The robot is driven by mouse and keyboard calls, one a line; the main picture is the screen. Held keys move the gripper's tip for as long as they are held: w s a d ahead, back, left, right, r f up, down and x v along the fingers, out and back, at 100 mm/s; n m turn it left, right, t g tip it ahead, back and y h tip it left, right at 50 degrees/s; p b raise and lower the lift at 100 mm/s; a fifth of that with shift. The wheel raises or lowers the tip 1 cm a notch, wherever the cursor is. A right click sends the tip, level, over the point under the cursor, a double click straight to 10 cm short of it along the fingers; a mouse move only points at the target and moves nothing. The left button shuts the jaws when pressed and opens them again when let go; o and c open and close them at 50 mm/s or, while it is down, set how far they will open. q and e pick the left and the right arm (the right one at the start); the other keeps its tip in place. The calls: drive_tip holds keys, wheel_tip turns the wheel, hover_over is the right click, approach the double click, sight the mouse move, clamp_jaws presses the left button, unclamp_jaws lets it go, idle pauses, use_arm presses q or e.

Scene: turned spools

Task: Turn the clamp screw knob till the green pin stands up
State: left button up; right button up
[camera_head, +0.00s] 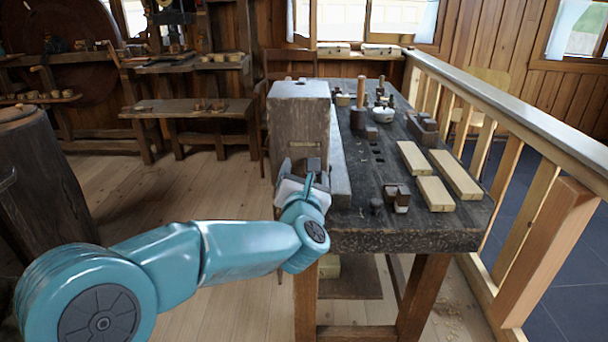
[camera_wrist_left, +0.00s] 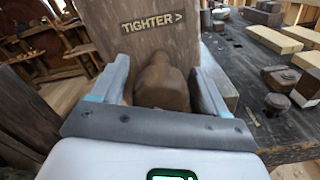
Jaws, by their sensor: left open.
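The clamp's wooden block (camera_head: 298,108) stands at the left side of the workbench. Its face in the left wrist view carries the label "TIGHTER >" (camera_wrist_left: 153,22), with the arrow pointing right. The brown clamp screw knob (camera_wrist_left: 162,82) sits in front of that face, below the label. My left gripper (camera_wrist_left: 160,72) is open, with one finger on each side of the knob; I cannot tell if either finger touches it. In the head view my left gripper (camera_head: 305,180) is at the block's near face and hides most of the knob. I cannot make out the green pin. My right gripper is not in view.
The workbench top (camera_head: 358,215) holds pale wooden boards (camera_head: 455,174), a small dark block (camera_head: 397,197), a mallet (camera_head: 359,112) and a white pot (camera_head: 382,114). A wooden railing (camera_head: 510,115) runs along the right. Open floor (camera_head: 195,190) lies to the left.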

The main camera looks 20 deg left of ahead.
use_arm(q)
drive_tip(key=c, duration=1)
drive_tip(key=shift+c, duration=0.2)
drive_tip(key=shift+m, duration=0.4)
